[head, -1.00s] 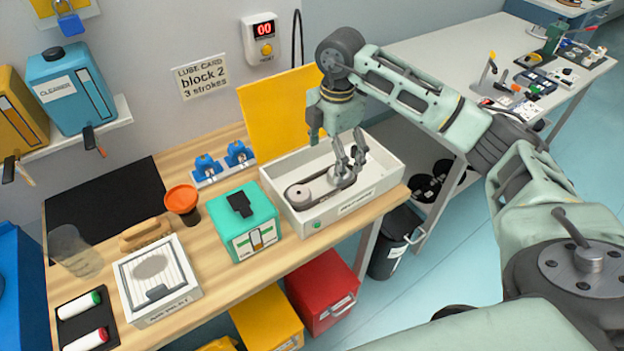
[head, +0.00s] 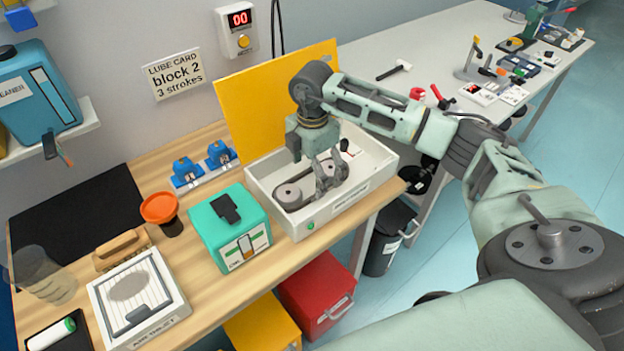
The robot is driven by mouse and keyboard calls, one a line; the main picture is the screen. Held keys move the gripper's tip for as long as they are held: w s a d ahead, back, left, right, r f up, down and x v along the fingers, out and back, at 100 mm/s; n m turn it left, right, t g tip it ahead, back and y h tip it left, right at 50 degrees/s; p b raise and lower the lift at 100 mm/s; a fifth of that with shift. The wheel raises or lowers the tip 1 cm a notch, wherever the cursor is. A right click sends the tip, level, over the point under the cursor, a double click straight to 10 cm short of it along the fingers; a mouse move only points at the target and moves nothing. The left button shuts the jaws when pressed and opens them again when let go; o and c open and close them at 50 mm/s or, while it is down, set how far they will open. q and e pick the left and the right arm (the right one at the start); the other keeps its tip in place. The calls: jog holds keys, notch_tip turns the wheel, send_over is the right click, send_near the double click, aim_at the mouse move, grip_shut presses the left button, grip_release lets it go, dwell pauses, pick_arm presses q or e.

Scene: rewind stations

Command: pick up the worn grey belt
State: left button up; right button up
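The dark worn belt (head: 304,204) sits in the white open tray (head: 298,226) on the wooden bench. It runs around a grey pulley (head: 289,193) at the left and toward a second pulley mostly hidden behind my gripper. My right gripper (head: 331,189) points down into the tray at the belt's right part. Its two fingers look apart, and I cannot make out any belt clasped between them. My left gripper is not in view.
A yellow panel (head: 270,95) stands behind the tray. A teal box (head: 229,223) is close to the tray's left, with an orange funnel (head: 159,208) beyond it. A grey bin (head: 388,240) and a red bin (head: 317,290) are below the bench.

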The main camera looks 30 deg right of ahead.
notch_tip(320, 180, down, 2)
jog(key=shift+w+f, duration=0.1)
jog(key=shift+f, duration=0.05)
jog(key=c, duration=1.2)
jog(key=shift+c, duration=0.2)
